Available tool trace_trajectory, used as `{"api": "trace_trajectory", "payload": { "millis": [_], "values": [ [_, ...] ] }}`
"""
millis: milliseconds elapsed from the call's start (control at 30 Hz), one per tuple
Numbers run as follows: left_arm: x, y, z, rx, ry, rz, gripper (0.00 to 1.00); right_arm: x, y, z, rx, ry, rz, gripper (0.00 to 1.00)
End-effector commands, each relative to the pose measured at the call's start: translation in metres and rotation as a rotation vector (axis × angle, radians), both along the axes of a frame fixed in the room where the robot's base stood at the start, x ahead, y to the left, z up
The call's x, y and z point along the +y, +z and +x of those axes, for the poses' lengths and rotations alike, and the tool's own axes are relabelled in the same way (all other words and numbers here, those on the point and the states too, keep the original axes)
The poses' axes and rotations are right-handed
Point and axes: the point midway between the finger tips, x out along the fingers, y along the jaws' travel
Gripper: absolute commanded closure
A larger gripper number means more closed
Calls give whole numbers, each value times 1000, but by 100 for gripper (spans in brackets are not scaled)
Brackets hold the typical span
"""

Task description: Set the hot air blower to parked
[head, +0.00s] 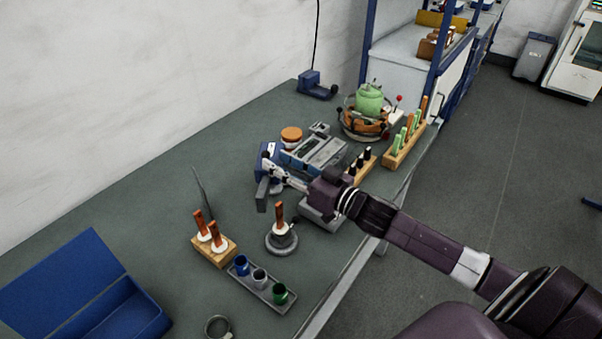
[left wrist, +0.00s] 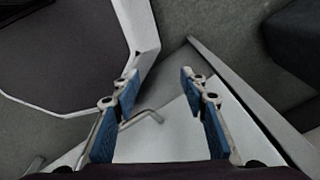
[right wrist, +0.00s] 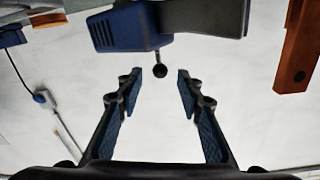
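The hot air blower appears to be the blue housing (head: 269,151) with a grey block-like part (head: 262,194) on the bench, partly hidden behind my right gripper (head: 268,165). In the right wrist view, its vented blue housing (right wrist: 126,28) and dark grey part (right wrist: 205,17) are at the top. A short lever with a black ball knob (right wrist: 160,71) sticks out from it. My right gripper (right wrist: 160,74) is open, and the knob shows in the gap between its fingertips; contact cannot be told. My left gripper (left wrist: 159,80) is open and empty, outside the head view.
A ring base with an upright brown handle (head: 280,215) stands close to the gripper. A wooden block (head: 213,258), a tray of cups (head: 250,281) and a blue case (head: 75,280) lie nearer. A grey instrument (head: 315,153) and a green flask (head: 369,98) are beyond.

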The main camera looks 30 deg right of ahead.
Motion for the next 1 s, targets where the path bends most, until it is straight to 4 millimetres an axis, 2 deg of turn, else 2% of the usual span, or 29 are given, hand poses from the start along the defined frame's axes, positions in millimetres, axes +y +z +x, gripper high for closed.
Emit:
{"api": "trace_trajectory", "payload": {
  "millis": [200, 433, 633, 933, 1000],
  "values": [
    [0, 0, 1, -1, 0, 0, 60, -11, -2, -31, 3, 1, 0, 66],
    [-1, 0, 1, -1, 0, -1, 60, -20, -1, -55, 2, 0, -1, 66],
    [-1, 0, 1, -1, 0, -1, 60, -24, 1, -64, -1, 0, -2, 66],
    [-1, 0, 1, -1, 0, -1, 60, -24, 1, -65, -2, 1, -1, 66],
    [-1, 0, 1, -1, 0, -1, 60, -24, 1, -65, -1, 1, -1, 73]
  ]
}}
